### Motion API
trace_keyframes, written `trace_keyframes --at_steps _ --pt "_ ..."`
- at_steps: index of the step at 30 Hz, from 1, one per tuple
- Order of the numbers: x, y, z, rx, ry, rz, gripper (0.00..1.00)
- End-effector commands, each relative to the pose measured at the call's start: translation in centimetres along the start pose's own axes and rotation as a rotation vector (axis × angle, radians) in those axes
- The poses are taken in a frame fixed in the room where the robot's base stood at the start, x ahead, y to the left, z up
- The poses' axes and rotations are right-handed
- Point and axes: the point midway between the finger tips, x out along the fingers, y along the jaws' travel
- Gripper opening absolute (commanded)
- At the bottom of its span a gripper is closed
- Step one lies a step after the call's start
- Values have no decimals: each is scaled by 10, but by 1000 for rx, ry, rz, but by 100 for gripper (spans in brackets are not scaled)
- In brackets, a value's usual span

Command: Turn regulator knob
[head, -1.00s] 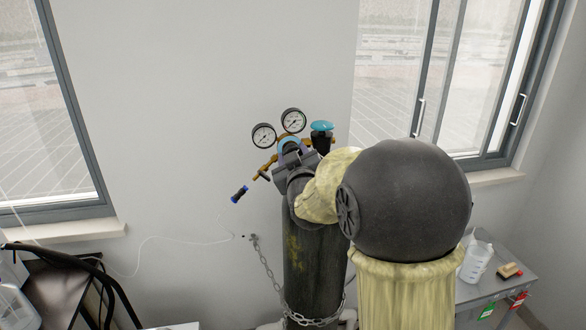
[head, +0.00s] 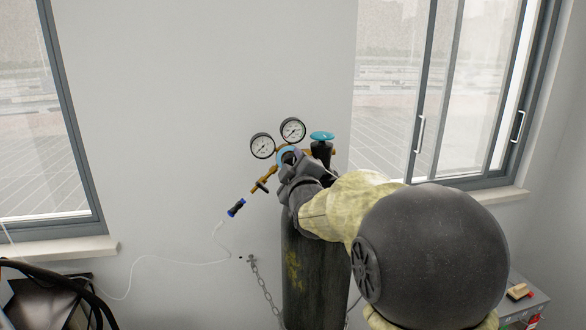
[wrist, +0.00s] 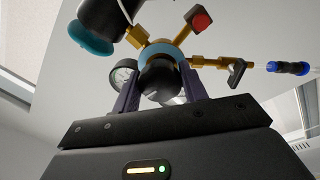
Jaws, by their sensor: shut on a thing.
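The regulator sits on top of a dark gas cylinder (head: 302,265), with two round gauges (head: 262,146) and brass fittings. Its black regulator knob (wrist: 160,78), in front of a blue ring (wrist: 162,51), is between my gripper's two fingers in the wrist view. My gripper (wrist: 159,92) is shut on this knob. In the head view my gripper (head: 290,168) is at the regulator's front and hides the knob; part of the blue ring shows behind it. The cylinder's teal valve wheel (head: 322,136) is just right of my gripper; it also shows in the wrist view (wrist: 90,38).
A brass outlet with a small lever (head: 262,185) reaches down left to a blue-and-black hose connector (head: 236,207) and a thin tube. A chain (head: 265,285) runs from the wall. Windows are on both sides; the wall left of the gauges is clear.

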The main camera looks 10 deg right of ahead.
Motion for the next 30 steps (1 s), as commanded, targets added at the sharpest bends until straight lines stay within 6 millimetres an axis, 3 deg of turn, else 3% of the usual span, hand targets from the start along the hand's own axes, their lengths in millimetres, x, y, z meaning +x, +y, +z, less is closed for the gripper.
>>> trace_keyframes --at_steps 8,9,12,23,30 --pt "0 0 -1 0 2 0 20" --pt "0 0 -1 0 2 0 49" --pt "0 0 -1 0 2 0 64" --pt "-3 0 0 1 1 0 64" --pt "-30 -1 0 2 3 0 64"
